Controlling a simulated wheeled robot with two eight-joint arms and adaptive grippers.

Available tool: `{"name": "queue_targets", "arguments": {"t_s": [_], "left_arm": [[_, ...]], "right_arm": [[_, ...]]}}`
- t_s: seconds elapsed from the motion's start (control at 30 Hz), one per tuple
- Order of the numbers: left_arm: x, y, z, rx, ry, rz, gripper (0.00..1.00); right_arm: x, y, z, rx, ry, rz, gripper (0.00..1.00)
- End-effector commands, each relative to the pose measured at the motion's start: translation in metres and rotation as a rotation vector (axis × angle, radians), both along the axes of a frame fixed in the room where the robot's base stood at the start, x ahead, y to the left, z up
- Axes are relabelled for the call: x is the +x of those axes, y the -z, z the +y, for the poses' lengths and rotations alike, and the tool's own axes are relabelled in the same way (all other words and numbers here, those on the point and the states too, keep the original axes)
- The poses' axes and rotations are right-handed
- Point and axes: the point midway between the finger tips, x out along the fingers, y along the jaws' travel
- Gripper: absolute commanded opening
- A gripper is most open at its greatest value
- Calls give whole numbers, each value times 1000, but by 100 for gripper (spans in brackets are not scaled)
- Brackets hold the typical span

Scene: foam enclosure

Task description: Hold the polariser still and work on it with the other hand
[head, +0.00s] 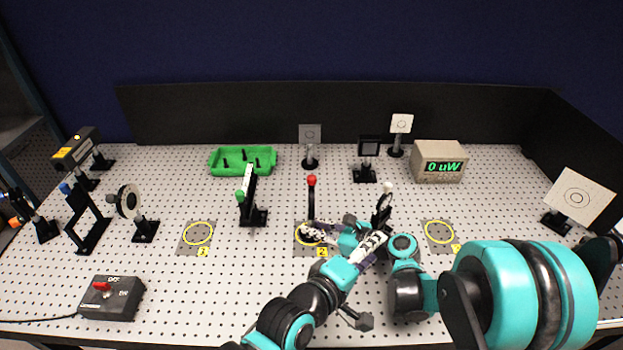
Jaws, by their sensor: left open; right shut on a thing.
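A thin dark upright mount with a red knob (311,182) stands at the yellow-ringed spot marked 2, seen nearly edge-on. My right gripper (308,232) reaches in from the right and is shut on its lower part; the fingers hide the grip and its base. I take this as the polariser, though its face is not visible. My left gripper (382,238) is open, just below a dark mount with a white knob (388,188). I cannot tell whether it touches that mount. My two arms cross close together in front of spot 2.
A green-knobbed mount (241,196) stands left of spot 2. A green tray (217,164), a power meter reading 0 uW (438,176) and several target posts stand behind. A switch box (111,301) is front left. Spot 1 (197,245) and the right-hand spot (440,246) are bare.

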Motion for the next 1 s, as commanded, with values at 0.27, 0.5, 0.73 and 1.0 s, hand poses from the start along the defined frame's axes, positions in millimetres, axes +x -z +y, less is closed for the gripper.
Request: {"name": "queue_targets", "arguments": {"t_s": [0.27,0.5,0.73,1.0], "left_arm": [[-18,51,46,196,-123,132,41],[-4,66,75,483,-206,62,41],[28,47,89,929,-272,-162,41],[48,-22,89,1338,-475,-462,41]], "right_arm": [[0,0,0,1,0,-1,0],[0,0,0,1,0,-1,0],[0,0,0,1,0,-1,0],[0,0,0,1,0,-1,0]]}}
